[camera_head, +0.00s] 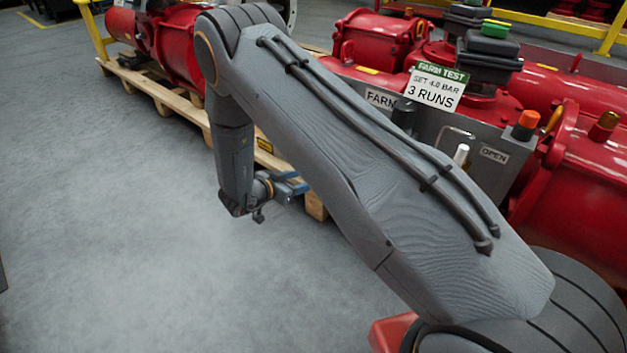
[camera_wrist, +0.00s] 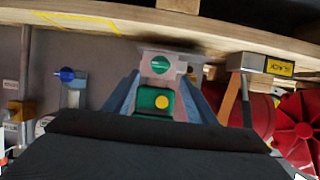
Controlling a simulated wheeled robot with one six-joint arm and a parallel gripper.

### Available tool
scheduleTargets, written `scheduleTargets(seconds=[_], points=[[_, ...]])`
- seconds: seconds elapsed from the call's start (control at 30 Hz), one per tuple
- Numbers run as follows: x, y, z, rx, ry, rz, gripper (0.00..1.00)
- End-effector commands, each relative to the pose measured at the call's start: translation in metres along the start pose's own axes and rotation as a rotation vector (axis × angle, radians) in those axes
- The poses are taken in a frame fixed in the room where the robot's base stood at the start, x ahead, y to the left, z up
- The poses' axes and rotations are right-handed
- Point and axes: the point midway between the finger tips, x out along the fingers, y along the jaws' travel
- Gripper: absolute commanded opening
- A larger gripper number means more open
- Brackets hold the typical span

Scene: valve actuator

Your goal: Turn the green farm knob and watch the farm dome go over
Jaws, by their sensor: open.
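In the wrist view a round green knob (camera_wrist: 160,65) sits on a pale grey plate, straight ahead of my gripper (camera_wrist: 162,82). The blue-grey fingers stand open to either side of the line to it, and I see no contact. A green block with a yellow disc (camera_wrist: 161,101) shows nearer, between the fingers. In the head view my gripper (camera_head: 292,187) hangs low beside the pallet, and my arm hides the knob. A black stacked housing with a green top (camera_head: 495,29) stands at upper right; I cannot tell whether it is the farm dome.
A blue knob (camera_wrist: 67,74) is at left in the wrist view. The wooden pallet (camera_head: 180,103), red actuators (camera_head: 578,225) and a grey panel with FARM and OPEN labels stand nearby. Grey floor (camera_head: 110,230) at left is clear.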

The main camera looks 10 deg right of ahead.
Motion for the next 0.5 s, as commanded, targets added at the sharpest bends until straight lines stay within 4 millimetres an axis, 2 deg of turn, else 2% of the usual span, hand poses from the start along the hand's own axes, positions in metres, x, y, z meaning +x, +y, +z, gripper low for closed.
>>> scheduleTargets(seconds=[0.3, 0.5], points=[[0.050, 0.000, 0.001, 0.001, -0.001, 0.000, 0.52], [0.066, 0.000, 0.000, 0.001, -0.002, -0.001, 0.52]])
